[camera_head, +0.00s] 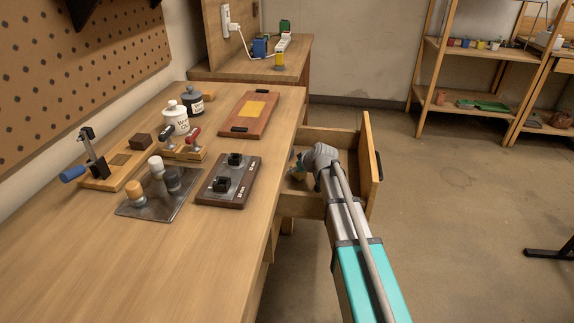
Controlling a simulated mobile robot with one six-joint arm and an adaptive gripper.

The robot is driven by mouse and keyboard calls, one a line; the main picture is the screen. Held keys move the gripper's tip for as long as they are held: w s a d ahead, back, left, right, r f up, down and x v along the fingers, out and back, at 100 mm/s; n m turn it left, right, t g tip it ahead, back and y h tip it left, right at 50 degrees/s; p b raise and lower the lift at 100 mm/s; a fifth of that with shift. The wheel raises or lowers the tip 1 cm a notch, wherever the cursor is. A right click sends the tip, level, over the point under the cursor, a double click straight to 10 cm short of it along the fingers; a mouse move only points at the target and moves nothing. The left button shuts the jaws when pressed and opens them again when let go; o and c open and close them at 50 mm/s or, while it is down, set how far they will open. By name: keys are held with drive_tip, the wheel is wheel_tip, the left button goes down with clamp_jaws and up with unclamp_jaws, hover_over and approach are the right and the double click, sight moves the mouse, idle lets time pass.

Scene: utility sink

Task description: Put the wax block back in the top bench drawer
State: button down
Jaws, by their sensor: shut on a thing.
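The bench drawer (371,165) is pulled out from the right side of the wooden bench. My gripper (298,169) reaches in over the drawer, close to the bench edge. It is shut on a small pale thing, apparently the wax block. The gripper body hides most of it, so its shape is unclear. I cannot tell whether it touches the drawer floor.
On the bench top (225,265) stand a dark plate with two black blocks (228,181), a metal plate with knobs (150,206), a toggle clamp fixture (100,172), two lidded jars (176,118) and a reddish board (250,114). Open floor (455,200) lies right of the drawer.

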drive_tip(key=shift+w+a, duration=0.15)
drive_tip(key=shift+w, duration=0.05)
drive_tip(key=w+a, duration=0.1)
drive_tip(key=w, duration=0.1)
drive_tip(key=w+a, duration=0.1)
drive_tip(key=w, duration=0.1)
drive_tip(key=shift+w+a, duration=0.1)
drive_tip(key=shift+a, duration=0.2)
drive_tip(key=shift+w+a+f, duration=0.15)
drive_tip(key=shift+f, duration=0.1)
drive_tip(key=shift+f+b, duration=0.35)
drive_tip(key=shift+b, duration=0.25)
drive_tip(key=shift+c, duration=0.7)
unclamp_jaws()
drive_tip(key=shift+f, duration=0.1)
drive_tip(key=shift+p+v, duration=0.75)
drive_tip(key=shift+v, duration=0.35)
drive_tip(key=p+v, duration=0.7)
drive_tip(key=v, duration=0.3)
